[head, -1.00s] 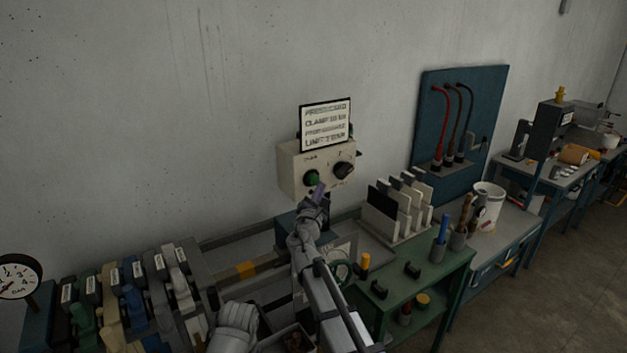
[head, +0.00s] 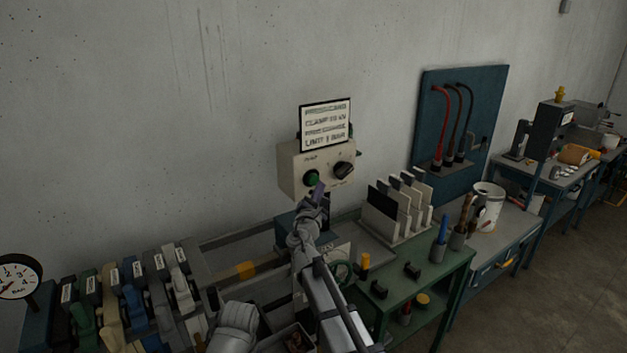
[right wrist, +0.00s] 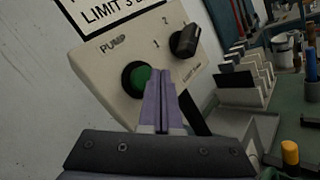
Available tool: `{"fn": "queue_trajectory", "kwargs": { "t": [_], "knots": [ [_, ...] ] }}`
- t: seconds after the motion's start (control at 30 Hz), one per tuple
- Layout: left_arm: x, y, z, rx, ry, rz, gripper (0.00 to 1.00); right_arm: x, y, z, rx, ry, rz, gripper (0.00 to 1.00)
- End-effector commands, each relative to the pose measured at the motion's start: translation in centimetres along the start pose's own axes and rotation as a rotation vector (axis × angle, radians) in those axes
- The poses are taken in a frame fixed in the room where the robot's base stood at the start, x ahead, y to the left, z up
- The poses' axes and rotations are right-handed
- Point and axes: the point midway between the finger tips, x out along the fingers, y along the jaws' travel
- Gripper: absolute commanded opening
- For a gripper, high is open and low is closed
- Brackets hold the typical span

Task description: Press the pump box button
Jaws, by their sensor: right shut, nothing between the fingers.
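The pump box (head: 291,171) is a cream box on the wall, with a green round button (head: 311,178) and a black rotary knob (head: 343,170) to its right. In the right wrist view the green button (right wrist: 141,77) sits in a black ring below the word PUMP. My right gripper (head: 319,188) is shut and empty. Its purple fingertips (right wrist: 160,76) overlap the button's right edge in the wrist view; whether they touch it I cannot tell. Part of my left arm shows at the bottom of the head view, but its gripper fingers are not visible.
A framed sign (head: 325,125) stands above the box. Below right, a green bench (head: 398,292) holds a rack of upright panels (head: 383,215). Several coloured levers (head: 133,302) stand at lower left beside a round gauge (head: 18,277). The wall left of the box is bare.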

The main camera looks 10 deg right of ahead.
Motion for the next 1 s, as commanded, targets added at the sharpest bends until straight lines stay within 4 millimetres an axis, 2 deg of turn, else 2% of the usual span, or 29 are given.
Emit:
{"fn": "queue_trajectory", "kwargs": {
  "t": [1.0],
  "knots": [
    [-0.02,0.0,0.0,0.0,0.0,0.0,0.62,0.84,0.63,-0.61,0.0,0.0,0.0,0.0]
  ]
}}
